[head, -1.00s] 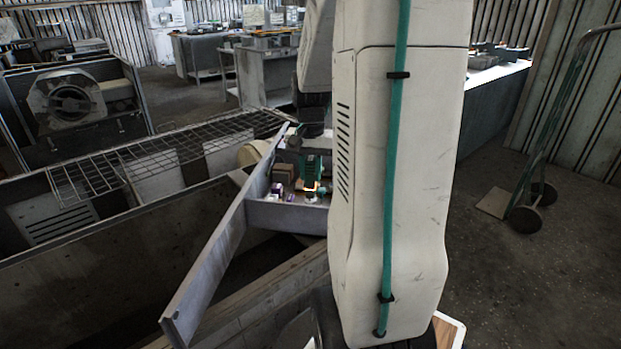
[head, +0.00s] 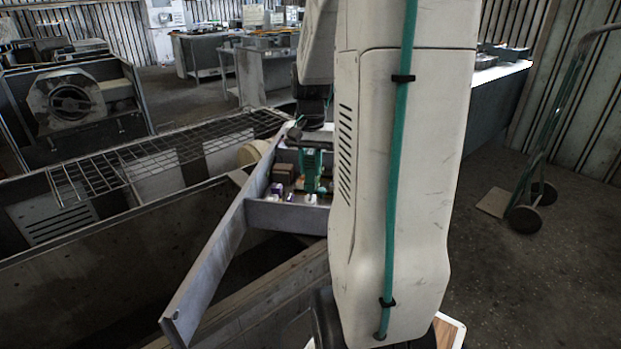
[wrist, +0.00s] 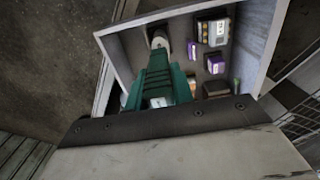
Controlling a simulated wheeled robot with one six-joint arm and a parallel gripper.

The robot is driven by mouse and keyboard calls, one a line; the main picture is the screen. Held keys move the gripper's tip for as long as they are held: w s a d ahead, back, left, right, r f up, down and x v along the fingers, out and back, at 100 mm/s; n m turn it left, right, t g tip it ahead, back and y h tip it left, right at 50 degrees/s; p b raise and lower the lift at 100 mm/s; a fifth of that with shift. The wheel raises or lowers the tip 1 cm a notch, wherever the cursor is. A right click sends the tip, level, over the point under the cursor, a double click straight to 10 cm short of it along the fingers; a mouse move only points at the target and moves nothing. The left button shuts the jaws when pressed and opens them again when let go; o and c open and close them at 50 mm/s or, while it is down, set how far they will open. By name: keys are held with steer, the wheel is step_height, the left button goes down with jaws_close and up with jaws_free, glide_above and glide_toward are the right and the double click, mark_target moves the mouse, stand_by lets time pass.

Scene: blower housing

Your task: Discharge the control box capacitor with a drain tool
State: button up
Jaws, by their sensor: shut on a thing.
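The open control box (head: 290,215) has grey walls and sits at the end of the long slanted panel; it also shows in the wrist view (wrist: 254,40). My gripper (head: 314,182) has green fingers and reaches down into the box. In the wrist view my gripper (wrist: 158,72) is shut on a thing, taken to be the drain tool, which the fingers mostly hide. A pale, dark-ended cylinder (wrist: 159,40), perhaps the capacitor, stands just beyond the fingertips; I cannot tell whether anything touches it.
Purple-and-white parts (wrist: 217,64), a larger block (wrist: 212,31) and a brown block (wrist: 216,88) sit in the box, right of my fingers. A wire rack (head: 150,160) lies over the housing. A hand truck (head: 545,150) stands on open floor at right.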

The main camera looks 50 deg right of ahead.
mark_target(310, 153)
steer(key=shift+r, duration=2.65)
